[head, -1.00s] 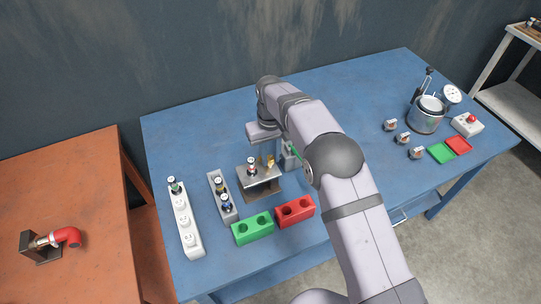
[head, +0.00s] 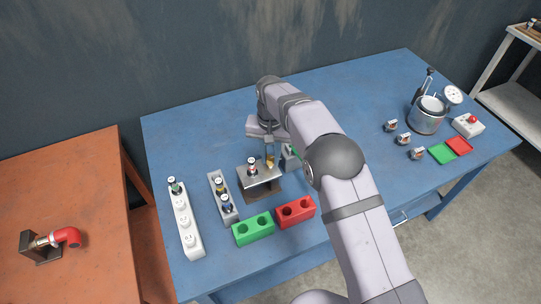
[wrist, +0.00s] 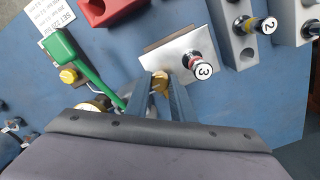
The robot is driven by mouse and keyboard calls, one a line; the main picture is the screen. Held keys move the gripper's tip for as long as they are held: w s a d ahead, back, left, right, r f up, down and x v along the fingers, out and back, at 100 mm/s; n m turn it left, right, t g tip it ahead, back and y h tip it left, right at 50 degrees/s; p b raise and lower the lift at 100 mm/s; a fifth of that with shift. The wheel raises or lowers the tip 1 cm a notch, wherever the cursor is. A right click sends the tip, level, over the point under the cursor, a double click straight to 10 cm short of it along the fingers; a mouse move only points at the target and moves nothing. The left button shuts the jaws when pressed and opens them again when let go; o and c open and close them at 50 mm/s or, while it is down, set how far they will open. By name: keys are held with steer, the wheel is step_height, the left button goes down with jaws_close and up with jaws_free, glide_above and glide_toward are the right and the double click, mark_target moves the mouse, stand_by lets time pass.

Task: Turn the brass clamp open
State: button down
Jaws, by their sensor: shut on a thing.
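The brass clamp (wrist: 160,82) sits on the metal stand (wrist: 168,54), beside the injector marked 3 (wrist: 202,68). In the head view the clamp (head: 270,161) shows at the stand's right back corner, next to the upright injector (head: 252,167). My gripper (wrist: 160,80) comes down over the clamp and is shut on it, one finger on each side. In the head view my gripper (head: 269,152) stands above the stand's back edge, partly behind my arm. The clamp's lower part is hidden.
A grey rack (head: 223,197) with injectors, a white rack (head: 185,220), a green block (head: 252,229) and a red block (head: 295,211) stand around. The blue table's middle right is clear.

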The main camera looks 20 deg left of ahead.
mark_target(270, 158)
steer(key=c, duration=1.5)
jaws_free()
steer(key=shift+c, duration=0.2)
steer(key=shift+r, duration=0.1)
steer(key=shift+r+b, duration=1.15)
steer(key=shift+r, duration=2.5)
